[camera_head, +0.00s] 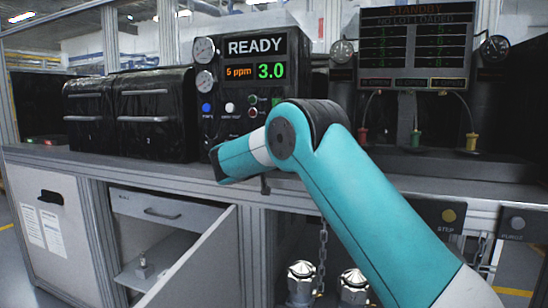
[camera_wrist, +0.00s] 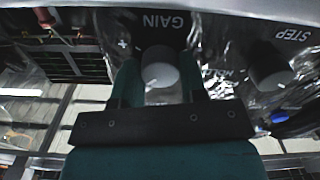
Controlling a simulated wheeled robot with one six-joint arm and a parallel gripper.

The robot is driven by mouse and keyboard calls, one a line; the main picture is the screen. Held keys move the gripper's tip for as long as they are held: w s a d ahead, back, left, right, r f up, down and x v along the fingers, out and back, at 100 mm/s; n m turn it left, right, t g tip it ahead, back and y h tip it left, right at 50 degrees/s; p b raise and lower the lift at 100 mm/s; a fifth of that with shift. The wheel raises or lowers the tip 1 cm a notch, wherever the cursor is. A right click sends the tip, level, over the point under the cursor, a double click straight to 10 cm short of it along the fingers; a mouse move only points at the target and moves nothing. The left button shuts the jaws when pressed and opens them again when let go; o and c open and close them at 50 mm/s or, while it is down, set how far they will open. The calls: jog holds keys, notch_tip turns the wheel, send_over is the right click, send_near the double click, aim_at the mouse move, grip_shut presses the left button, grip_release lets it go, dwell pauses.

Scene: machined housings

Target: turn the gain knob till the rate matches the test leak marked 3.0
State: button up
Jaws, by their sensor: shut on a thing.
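The gain knob (camera_wrist: 160,66) is a round grey knob under the word GAIN, which shows upside down in the wrist view. My gripper (camera_wrist: 158,82) is shut on it, with one teal finger on each side. In the head view my teal arm covers the gain knob and the gripper. The instrument's display (camera_head: 255,58) reads READY in white, 5 ppm in orange and 3.0 in green. I cannot make out a test leak marked 3.0 in either view.
A dark STEP knob (camera_wrist: 270,70) sits beside the gain knob. Two black boxes (camera_head: 153,112) stand left of the instrument. At right, a panel (camera_head: 415,45) reads STANDBY above hoses with coloured fittings. A cabinet door (camera_head: 195,265) hangs open below the bench.

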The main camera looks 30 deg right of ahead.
dwell(0.3)
jog(key=o, duration=0.9)
jog(key=shift+o, duration=0.2)
jog(key=b+v, duration=0.2)
jog(key=v, duration=1.5)
jog(key=shift+a+b, duration=0.25)
jog(key=shift+b, duration=0.1)
jog(key=shift+s, duration=0.15)
